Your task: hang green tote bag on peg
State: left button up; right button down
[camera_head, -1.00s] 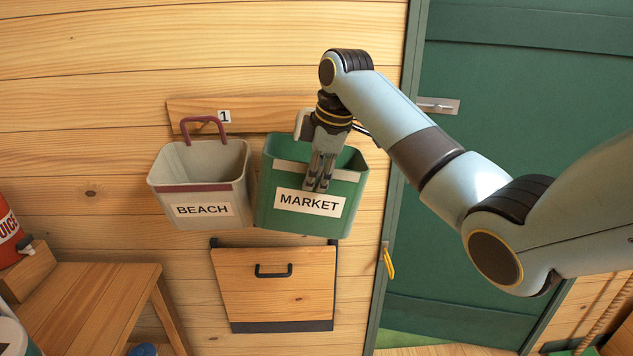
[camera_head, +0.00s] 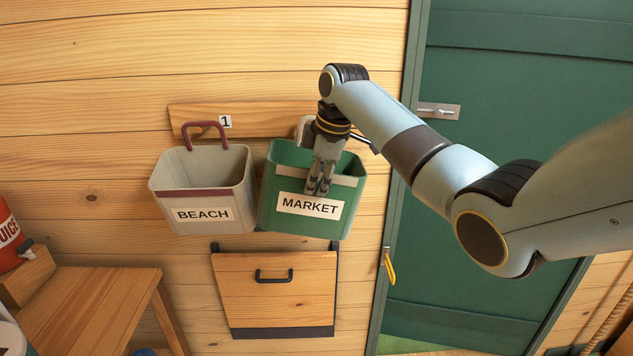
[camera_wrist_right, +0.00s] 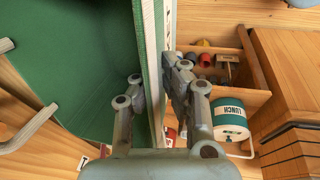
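The green tote bag (camera_head: 300,222), labelled MARKET, is against the wooden wall, open side up and slightly tilted. Its pale handle (camera_head: 302,126) is partly behind my right gripper (camera_head: 320,190), so I cannot see whether a peg holds it. The gripper points down at the bag's front rim. In the right wrist view, the fingers (camera_wrist_right: 153,85) lie close on either side of the bag's wall, one inside over the green interior (camera_wrist_right: 85,75), one outside; they look shut on it. My left gripper is not in view. No bare peg shows clearly.
A grey BEACH tote (camera_head: 203,202) hangs close left under a wooden board (camera_head: 187,112) marked 1. A wooden flap (camera_head: 285,297) with a black handle is below. A green door (camera_head: 520,120) stands right. A LUNCH tin (camera_wrist_right: 229,122) shows in the wrist view.

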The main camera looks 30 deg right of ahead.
dwell(0.3)
jog(key=c, duration=1.4)
grip_release()
jog(key=shift+r, duration=0.1)
